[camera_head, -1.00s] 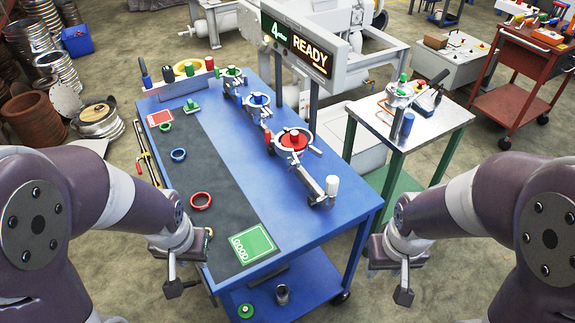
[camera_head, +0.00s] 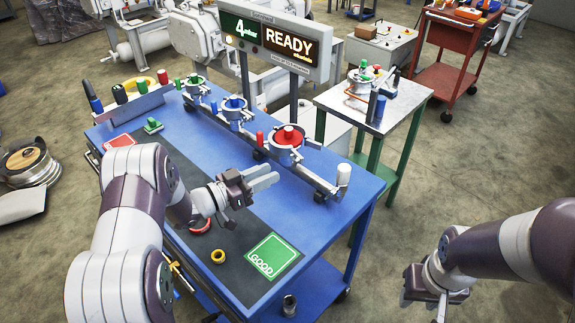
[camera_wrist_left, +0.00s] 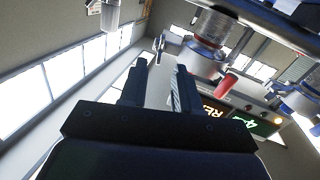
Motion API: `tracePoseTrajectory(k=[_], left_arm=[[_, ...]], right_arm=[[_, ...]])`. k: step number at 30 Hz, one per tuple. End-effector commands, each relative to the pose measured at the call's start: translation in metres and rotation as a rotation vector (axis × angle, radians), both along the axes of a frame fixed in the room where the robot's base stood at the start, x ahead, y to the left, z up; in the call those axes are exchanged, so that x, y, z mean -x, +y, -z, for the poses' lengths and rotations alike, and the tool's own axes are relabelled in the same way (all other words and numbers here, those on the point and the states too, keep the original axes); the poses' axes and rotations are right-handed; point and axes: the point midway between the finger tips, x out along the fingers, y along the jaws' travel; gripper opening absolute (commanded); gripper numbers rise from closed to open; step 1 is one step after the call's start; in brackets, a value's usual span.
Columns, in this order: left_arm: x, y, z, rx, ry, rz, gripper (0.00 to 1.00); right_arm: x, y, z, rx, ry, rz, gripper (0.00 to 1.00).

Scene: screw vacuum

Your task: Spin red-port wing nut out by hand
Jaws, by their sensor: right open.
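The red port (camera_head: 287,138), with a red centre inside a metal clamp ring, is the nearest port on the rail of the blue table. A red upright handle (camera_head: 260,138) stands at its left. My left gripper (camera_head: 277,177) is open and empty above the table, in front of the red port and apart from it. In the left wrist view its two fingers (camera_wrist_left: 158,82) are spread, with a red-banded metal port (camera_wrist_left: 212,28) and a red handle (camera_wrist_left: 227,83) beyond. The wing nut itself is too small to make out. My right gripper (camera_head: 430,300) is open, low at the right, away from the table.
Blue (camera_head: 235,106) and green (camera_head: 196,82) ports sit further along the rail. A white-topped post (camera_head: 343,174) stands at its near end. A green GOOD mat (camera_head: 292,246) and yellow ring (camera_head: 217,256) lie in front. A metal side table (camera_head: 407,98) stands behind right.

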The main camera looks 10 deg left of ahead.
Motion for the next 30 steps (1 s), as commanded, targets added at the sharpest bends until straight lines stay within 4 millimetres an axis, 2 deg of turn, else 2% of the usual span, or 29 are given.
tracePoseTrajectory(k=[3, 7, 12, 18, 19, 21, 22, 30], left_arm=[[-0.019, -0.022, -0.001, 0.0, 0.0, 0.003, 0.32], [-0.034, -0.037, -0.001, -0.002, -0.001, 0.002, 0.32], [-0.042, -0.045, 0.0, -0.001, -0.001, 0.0, 0.32], [-0.043, -0.045, 0.0, -0.001, -0.001, -0.001, 0.32], [-0.043, -0.045, 0.0, -0.001, -0.001, -0.001, 0.29], [-0.043, -0.045, 0.0, -0.001, -0.001, -0.001, 0.06], [-0.043, -0.045, 0.0, -0.002, 0.0, -0.002, 0.0], [-0.043, -0.045, -0.001, 0.003, 0.005, -0.002, 0.0]], right_arm=[[0.0, 0.0, -0.004, 0.0, 0.0, 0.0, 0.43], [0.0, 0.0, -0.005, 0.0, 0.0, 0.0, 0.43], [0.0, 0.0, -0.005, 0.0, 0.0, 0.0, 0.43], [0.0, 0.0, -0.005, 0.0, 0.0, 0.0, 0.43], [0.0, 0.0, -0.005, 0.0, 0.0, 0.0, 0.43], [0.0, 0.0, -0.005, 0.0, 0.0, 0.0, 0.43], [0.0, 0.0, -0.005, 0.0, 0.0, 0.0, 0.43], [0.0, 0.0, -0.006, 0.0, 0.0, 0.0, 0.43]])
